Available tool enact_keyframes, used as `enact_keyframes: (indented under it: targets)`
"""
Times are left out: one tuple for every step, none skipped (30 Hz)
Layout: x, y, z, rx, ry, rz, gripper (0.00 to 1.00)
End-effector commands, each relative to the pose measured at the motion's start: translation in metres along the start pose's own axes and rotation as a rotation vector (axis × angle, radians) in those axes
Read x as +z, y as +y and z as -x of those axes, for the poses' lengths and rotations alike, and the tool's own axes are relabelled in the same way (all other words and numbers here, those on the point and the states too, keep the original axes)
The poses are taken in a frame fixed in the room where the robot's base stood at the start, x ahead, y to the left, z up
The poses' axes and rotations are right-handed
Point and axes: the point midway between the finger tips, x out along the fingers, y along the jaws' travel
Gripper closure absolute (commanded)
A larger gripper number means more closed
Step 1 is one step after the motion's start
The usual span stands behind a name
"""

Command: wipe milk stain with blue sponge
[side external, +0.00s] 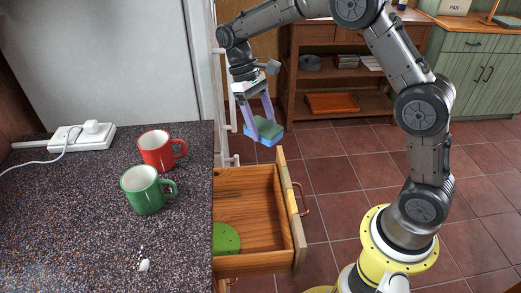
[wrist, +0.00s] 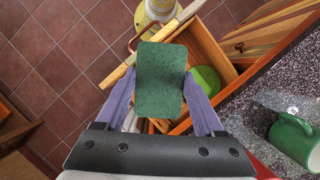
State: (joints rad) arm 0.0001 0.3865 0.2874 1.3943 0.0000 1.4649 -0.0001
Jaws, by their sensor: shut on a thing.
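My gripper (side external: 263,130) is shut on a sponge (side external: 262,132) with a blue body and a green scouring face. It holds the sponge in the air above the far end of the open drawer, apart from the counter. In the wrist view the green face of the sponge (wrist: 161,82) fills the space between the two purple fingers (wrist: 158,110). A small white milk stain (side external: 143,264) lies on the speckled counter near its front edge, in front of the green mug.
A red mug (side external: 161,150) and a green mug (side external: 147,190) stand on the counter (side external: 80,220). A power strip (side external: 80,135) with a cable is at the back left. The open wooden drawer (side external: 290,230) juts out beside the counter and holds a round green item (side external: 226,238).

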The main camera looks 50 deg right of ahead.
Motion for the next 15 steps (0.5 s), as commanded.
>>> enact_keyframes:
  targets:
    - [0.005,0.000,0.015,0.000,0.005,0.000,0.74]
    - [0.008,0.000,0.021,0.000,0.003,0.000,0.74]
    - [0.011,0.000,0.029,0.000,0.004,0.000,0.74]
    - [0.014,0.000,0.035,0.000,0.003,0.000,0.74]
    - [0.017,0.000,0.041,0.000,0.003,0.000,0.74]
    - [0.019,0.000,0.048,0.000,0.003,0.000,0.74]
    - [0.021,0.000,0.053,0.000,0.003,0.000,0.74]
    - [0.023,0.000,0.058,0.000,0.003,0.000,0.74]
    - [0.026,0.000,0.064,0.000,0.002,0.000,0.74]
    - [0.024,-0.005,0.065,-0.003,-0.001,-0.005,0.74]
    - [0.021,-0.011,0.064,-0.007,-0.002,-0.014,0.74]
    - [0.018,-0.018,0.065,-0.013,-0.003,-0.027,0.74]
    - [0.016,-0.023,0.065,-0.016,-0.003,-0.038,0.74]
    - [0.014,-0.029,0.066,-0.021,-0.003,-0.049,0.74]
    - [0.011,-0.037,0.067,-0.028,-0.002,-0.064,0.74]
